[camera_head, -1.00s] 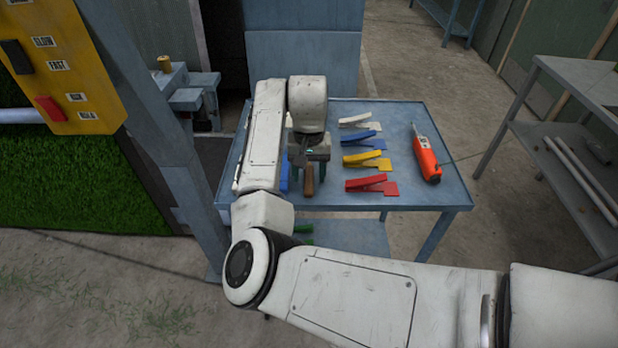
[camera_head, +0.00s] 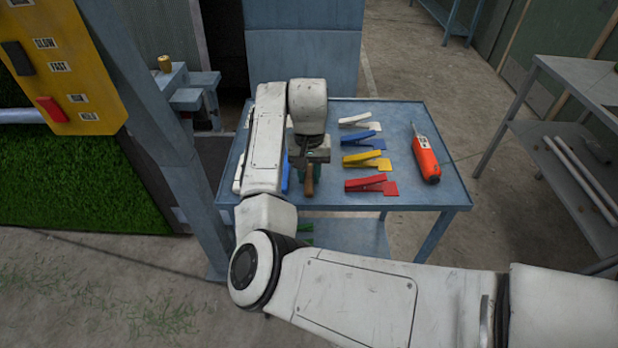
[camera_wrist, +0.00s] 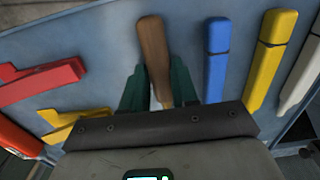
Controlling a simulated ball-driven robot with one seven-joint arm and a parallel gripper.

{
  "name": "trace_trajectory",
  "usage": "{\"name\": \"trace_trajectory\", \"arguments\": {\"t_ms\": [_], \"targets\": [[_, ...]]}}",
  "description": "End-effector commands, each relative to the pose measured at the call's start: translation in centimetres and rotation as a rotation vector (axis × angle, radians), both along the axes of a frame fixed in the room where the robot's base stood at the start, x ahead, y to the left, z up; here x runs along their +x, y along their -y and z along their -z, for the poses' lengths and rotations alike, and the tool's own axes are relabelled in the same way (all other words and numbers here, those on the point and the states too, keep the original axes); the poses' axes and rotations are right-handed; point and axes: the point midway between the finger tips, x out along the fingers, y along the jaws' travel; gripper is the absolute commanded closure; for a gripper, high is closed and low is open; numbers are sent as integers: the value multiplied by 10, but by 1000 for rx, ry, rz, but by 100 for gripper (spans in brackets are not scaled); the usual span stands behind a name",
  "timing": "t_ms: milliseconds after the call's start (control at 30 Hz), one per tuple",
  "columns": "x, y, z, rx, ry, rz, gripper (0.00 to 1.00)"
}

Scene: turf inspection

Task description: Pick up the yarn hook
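The yarn hook is the tool with a brown wooden handle (camera_head: 309,182), lying on the blue table near its front edge. In the wrist view its handle (camera_wrist: 153,50) runs upward from between my fingers; its other end is hidden by my gripper. My gripper (camera_wrist: 158,80) has dark green fingers, one on each side of the handle, with a narrow gap visible. It looks open, though contact is hard to judge. In the head view my gripper (camera_head: 309,172) is over the front middle of the table, mostly hidden by my wrist.
Right of my gripper on the table (camera_head: 420,195) lie white (camera_head: 357,120), blue (camera_head: 362,136), yellow (camera_head: 367,161) and red (camera_head: 371,185) clip-like pieces. An orange tool (camera_head: 427,160) lies farther right. A blue piece (camera_wrist: 217,58) lies close beside the handle. A steel post (camera_head: 170,140) stands left.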

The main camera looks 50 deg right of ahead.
Motion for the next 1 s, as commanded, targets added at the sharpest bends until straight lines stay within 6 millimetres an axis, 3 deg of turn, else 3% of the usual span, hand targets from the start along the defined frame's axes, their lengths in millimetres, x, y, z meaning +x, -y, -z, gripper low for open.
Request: {"name": "trace_trajectory", "arguments": {"t_ms": [300, 867, 1000], "targets": [[0, 0, 0, 0, 0, 0, 100], [1, -1, -4, 1, 3, 1, 100], [1, 1, -26, -2, 3, 1, 100]]}}
